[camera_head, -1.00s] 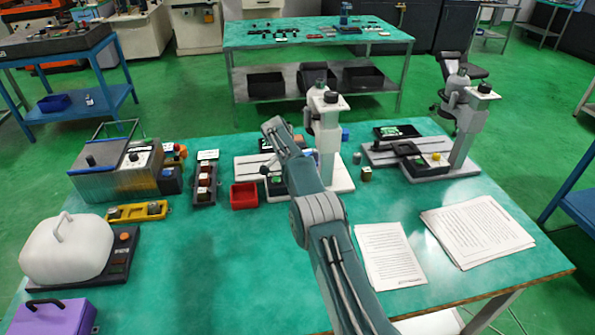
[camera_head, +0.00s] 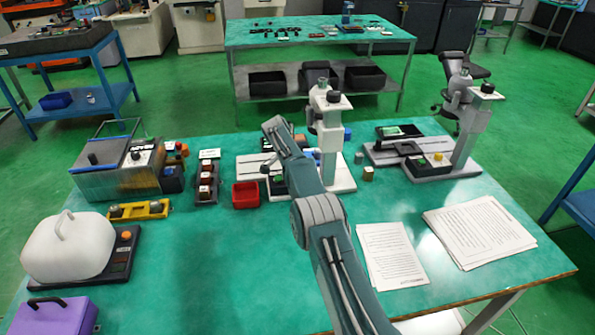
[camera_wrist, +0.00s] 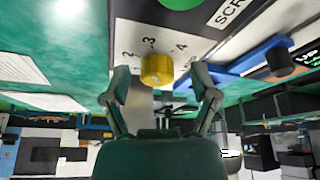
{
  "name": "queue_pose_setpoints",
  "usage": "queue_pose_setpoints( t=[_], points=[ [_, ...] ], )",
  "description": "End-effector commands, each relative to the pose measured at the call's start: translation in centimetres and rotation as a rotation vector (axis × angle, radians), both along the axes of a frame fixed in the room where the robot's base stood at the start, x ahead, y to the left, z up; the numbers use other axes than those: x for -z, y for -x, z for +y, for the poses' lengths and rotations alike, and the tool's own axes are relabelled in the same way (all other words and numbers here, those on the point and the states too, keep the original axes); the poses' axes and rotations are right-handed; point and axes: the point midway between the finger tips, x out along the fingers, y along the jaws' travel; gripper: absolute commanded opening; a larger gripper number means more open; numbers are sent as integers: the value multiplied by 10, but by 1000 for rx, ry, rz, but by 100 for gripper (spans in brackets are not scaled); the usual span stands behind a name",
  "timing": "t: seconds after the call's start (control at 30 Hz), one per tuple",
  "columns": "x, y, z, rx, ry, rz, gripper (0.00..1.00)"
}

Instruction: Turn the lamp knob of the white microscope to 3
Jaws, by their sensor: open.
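The white microscope (camera_head: 330,150) stands on its pale base in the middle of the green table. Its lamp knob is hidden behind my arm in the head view. The wrist view shows a yellow knob (camera_wrist: 156,70) on a pale panel with the printed numbers 2, 3 and 4; the 3 is just above the knob in the picture. I cannot make out a pointer mark on it. My gripper (camera_wrist: 159,76) is open, one finger on each side of the knob, with visible gaps to both.
A grey microscope (camera_head: 465,135) with its own yellow knob stands to the right. A red bin (camera_head: 245,195) and a block of switches (camera_head: 207,182) are to the left. Papers (camera_head: 392,255) lie in front. A blue part (camera_wrist: 235,68) is close beside the knob panel.

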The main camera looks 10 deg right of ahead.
Motion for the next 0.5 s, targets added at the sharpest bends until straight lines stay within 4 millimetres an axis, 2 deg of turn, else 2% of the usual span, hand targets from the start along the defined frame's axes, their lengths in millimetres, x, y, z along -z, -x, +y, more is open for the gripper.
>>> queue_pose_setpoints(
  t=[0.17, 0.5],
  points=[
    [-11, 0, 4, 0, 0, -3, 77],
    [-59, 6, 26, -2, 1, -2, 77]
  ],
)
